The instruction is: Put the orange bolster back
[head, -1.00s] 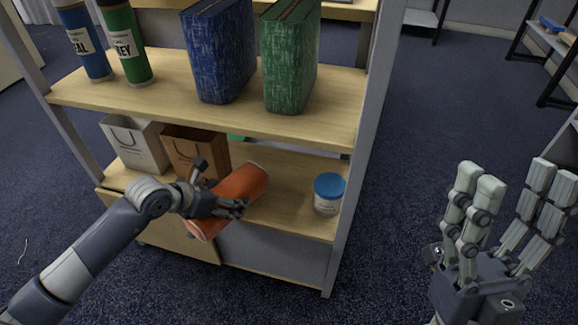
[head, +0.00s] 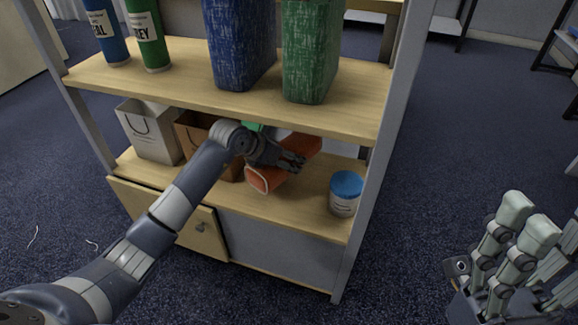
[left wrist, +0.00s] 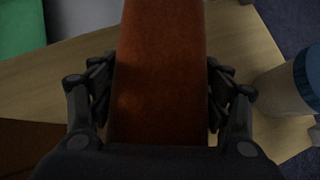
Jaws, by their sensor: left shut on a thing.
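The orange bolster (head: 268,178) is at the lower shelf (head: 290,205) in the head view, lying at a slant between the brown bag and the blue-lidded jar. My left gripper (head: 292,162) is shut on it, and the fingers cover its middle. In the left wrist view the bolster (left wrist: 160,75) fills the centre, with the left gripper's fingers (left wrist: 160,95) on both sides of it. I cannot tell whether the bolster touches the shelf board. My right gripper (head: 520,245) is at the lower right, away from the shelf, with its fingers extended and nothing seen in it.
A blue-lidded jar (head: 345,195) stands right of the bolster. A white bag (head: 150,130) and a brown bag (head: 195,135) stand to its left. The upper board (head: 180,88) holds blue and green boxes and two tubes. A grey post (head: 375,170) bounds the right side.

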